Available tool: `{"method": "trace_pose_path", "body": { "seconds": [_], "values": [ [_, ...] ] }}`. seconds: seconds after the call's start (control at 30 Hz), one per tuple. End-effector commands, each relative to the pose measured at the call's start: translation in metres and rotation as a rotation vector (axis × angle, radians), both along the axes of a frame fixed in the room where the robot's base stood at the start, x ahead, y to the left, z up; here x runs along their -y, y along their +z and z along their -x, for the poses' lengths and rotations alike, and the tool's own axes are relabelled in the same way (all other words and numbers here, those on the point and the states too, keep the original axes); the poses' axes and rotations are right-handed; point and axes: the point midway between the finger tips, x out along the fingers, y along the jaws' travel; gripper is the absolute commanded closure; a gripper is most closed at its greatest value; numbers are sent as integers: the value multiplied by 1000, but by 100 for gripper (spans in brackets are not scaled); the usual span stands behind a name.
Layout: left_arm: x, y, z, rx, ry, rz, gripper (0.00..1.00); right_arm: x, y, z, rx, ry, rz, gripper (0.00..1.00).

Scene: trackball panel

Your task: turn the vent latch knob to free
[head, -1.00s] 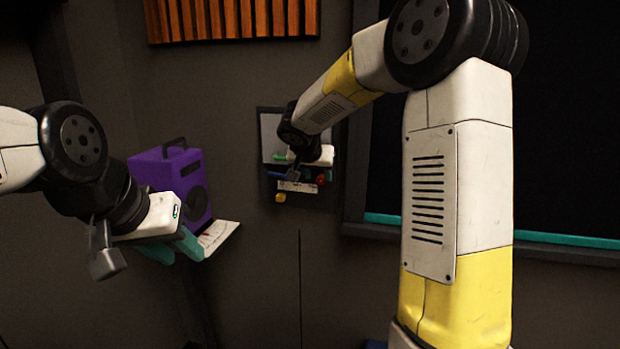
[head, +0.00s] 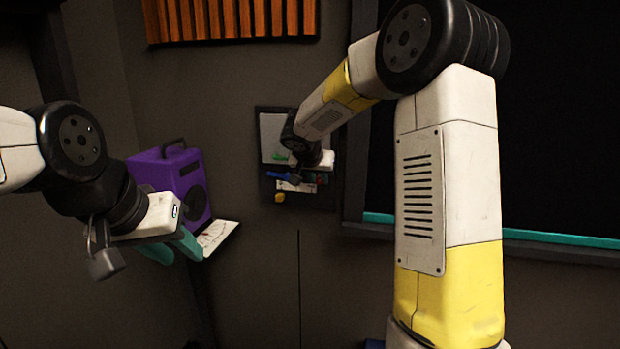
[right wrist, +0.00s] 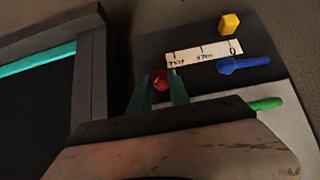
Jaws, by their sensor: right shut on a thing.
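A red knob (right wrist: 160,77) sits on the dark wall panel (head: 265,187), between the teal fingertips of my right gripper (right wrist: 161,84). The fingers are closed on its sides. In the head view my right wrist largely covers this spot. A white label strip (right wrist: 204,53) with tick marks and small print lies beside the red knob; I cannot read the print surely. My left gripper (head: 176,248) has its teal fingers apart and empty, well left of the panel, in front of a purple box.
The panel also carries a blue lever (right wrist: 245,65), a green lever (right wrist: 266,104) and a yellow knob (right wrist: 230,23), close beside my right gripper. The purple box (head: 170,172) stands on the left near a white sheet (head: 218,236). A dark framed board (head: 560,140) is at the right.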

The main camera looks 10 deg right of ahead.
Motion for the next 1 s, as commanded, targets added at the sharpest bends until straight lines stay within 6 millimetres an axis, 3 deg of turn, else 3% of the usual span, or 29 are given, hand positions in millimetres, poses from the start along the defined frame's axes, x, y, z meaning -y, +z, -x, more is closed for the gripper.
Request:
{"method": "trace_pose_path", "body": {
  "seconds": [0.37,1.0],
  "values": [
    [0,0,0,0,0,0,64,-5,-1,-1,-62,4,145,100],
    [0,0,0,0,0,0,64,-14,-6,-5,-291,2,696,100]
  ]
}}
